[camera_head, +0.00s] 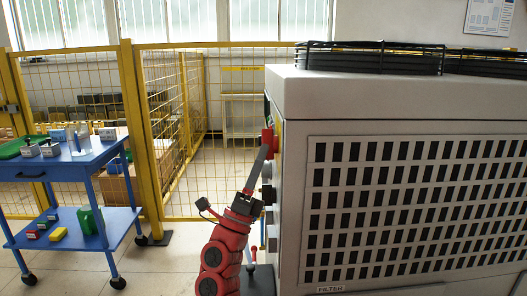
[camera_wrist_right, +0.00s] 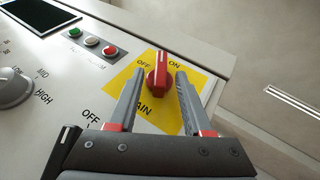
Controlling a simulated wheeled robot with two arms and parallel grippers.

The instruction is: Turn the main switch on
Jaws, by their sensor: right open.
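The main switch (camera_wrist_right: 159,72) is a red knob on a yellow plate (camera_wrist_right: 197,85) marked OFF, ON and MAIN in the right wrist view. A white line on the knob runs roughly upright in the picture, between the OFF and ON labels; its exact setting is hard to tell. My right gripper (camera_wrist_right: 160,78) is open, with one finger on each side of the knob and visible gaps. In the head view, the red switch (camera_head: 267,141) is on the heater's left side, with my right gripper (camera_head: 264,152) at it, partly hiding it. My left gripper is out of view.
The heater cabinet (camera_head: 400,105) fills the right side. A blue cart (camera_head: 100,157) and yellow fence (camera_head: 140,130) stand left. Open floor lies between.

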